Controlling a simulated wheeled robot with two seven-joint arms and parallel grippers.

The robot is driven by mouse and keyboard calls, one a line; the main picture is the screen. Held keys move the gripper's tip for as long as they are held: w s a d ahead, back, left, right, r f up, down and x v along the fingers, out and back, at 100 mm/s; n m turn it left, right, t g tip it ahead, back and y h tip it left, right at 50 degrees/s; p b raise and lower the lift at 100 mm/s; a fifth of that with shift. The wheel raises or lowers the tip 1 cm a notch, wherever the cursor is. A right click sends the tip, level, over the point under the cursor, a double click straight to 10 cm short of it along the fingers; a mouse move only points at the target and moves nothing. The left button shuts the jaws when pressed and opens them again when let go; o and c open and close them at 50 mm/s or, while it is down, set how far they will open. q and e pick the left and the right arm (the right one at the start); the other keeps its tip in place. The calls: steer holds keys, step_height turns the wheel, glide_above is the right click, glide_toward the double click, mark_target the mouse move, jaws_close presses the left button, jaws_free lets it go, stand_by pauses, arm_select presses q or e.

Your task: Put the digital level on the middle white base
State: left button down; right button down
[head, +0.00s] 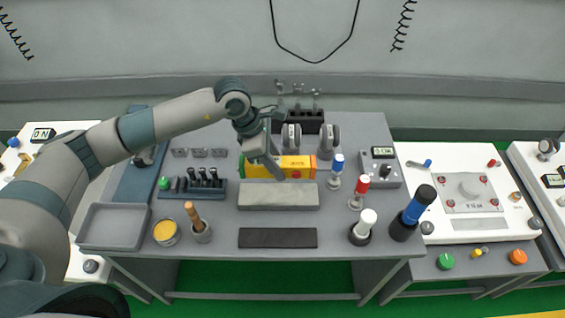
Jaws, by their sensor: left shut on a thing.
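The digital level appears to be the yellow bar (294,162) with an orange label and a green left end, at the back middle of the grey table. My left gripper (272,170) comes down at its middle and is shut on it, covering part of it. Whether the level is lifted is hard to tell. White bases show at the left edge (84,262), right of the grey table (430,155) and at the far right edge (527,156); the one between carries a panel and buttons. My right gripper is not in view.
On the grey table, a light slab (278,196) and a dark slab (278,238) lie in front of the level. Upright handled tools (410,212) stand at its right edge. A grey tray (113,226) and a yellow-topped pot (166,232) are at left.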

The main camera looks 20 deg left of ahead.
arm_select(q)
steer(key=shift+s+a+f+m+g, duration=0.1)
steer(key=shift+s+f+m+g, duration=0.2)
steer(key=shift+s+m, duration=0.45)
steer(key=s+a+f+m+g+y, duration=0.1)
steer(key=s+a+m+g+y, duration=0.1)
steer(key=s+m, duration=0.5)
steer(key=s+a+f+m+g+y, duration=0.1)
steer(key=s+m, duration=0.5)
steer(key=m, duration=0.6)
steer(key=shift+s+a+f+m+g+y+b, duration=0.35)
steer(key=shift+f+g+y, duration=0.3)
steer(key=shift+g, duration=0.45)
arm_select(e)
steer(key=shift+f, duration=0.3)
